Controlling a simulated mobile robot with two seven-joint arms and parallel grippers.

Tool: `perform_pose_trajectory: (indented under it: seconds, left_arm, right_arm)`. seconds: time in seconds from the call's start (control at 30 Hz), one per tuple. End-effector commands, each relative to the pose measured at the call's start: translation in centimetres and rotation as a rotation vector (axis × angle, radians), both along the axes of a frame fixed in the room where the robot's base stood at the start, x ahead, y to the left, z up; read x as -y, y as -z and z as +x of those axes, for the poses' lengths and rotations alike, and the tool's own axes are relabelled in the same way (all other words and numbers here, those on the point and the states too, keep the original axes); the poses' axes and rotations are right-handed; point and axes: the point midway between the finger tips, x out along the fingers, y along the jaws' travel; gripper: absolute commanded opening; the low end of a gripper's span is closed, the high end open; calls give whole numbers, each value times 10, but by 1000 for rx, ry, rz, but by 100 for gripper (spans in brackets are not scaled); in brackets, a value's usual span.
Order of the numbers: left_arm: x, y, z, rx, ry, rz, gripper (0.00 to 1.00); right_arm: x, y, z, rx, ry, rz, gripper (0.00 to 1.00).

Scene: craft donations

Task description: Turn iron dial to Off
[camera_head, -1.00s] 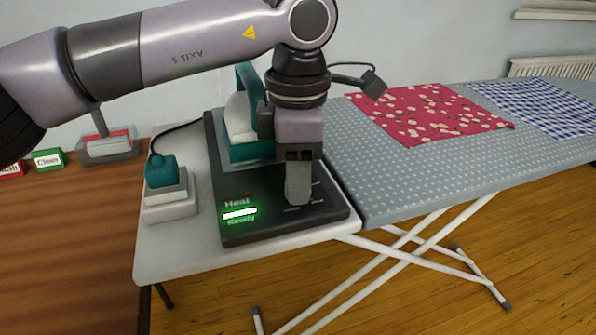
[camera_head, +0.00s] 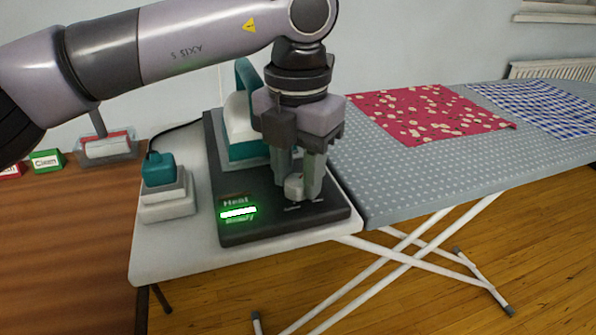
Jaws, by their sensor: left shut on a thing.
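The iron's dark base (camera_head: 275,233) lies on the white end of the ironing board. A light grey dial (camera_head: 293,187) stands on the base's front right part. My left gripper (camera_head: 299,188) points straight down and is shut on the dial, with its fingers on either side. Marks lie beside the dial, but I cannot read them. A green lit panel reading "Heat" and "Ready" (camera_head: 239,212) glows left of the dial. The teal and white iron (camera_head: 243,122) stands on the base behind the gripper, which partly hides it. My right gripper is not in view.
Red patterned cloth (camera_head: 430,112) and blue checked cloth (camera_head: 540,105) lie on the dotted board (camera_head: 400,185). A wooden table (camera_head: 70,240) holds a clear tray (camera_head: 108,148) and a green "Clean" sign (camera_head: 47,160).

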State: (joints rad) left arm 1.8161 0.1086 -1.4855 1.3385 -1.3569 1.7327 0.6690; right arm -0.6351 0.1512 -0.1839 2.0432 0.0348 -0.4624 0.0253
Motion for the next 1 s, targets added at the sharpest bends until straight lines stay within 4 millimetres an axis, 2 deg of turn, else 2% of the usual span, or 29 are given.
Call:
perform_pose_trajectory:
  seconds: [0.6,1.0]
  left_arm:
    - [0,1,0,-1,-577,3,7]
    - [0,1,0,0,-838,2,7]
  right_arm:
    - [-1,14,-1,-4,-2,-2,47]
    - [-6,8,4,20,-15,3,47]
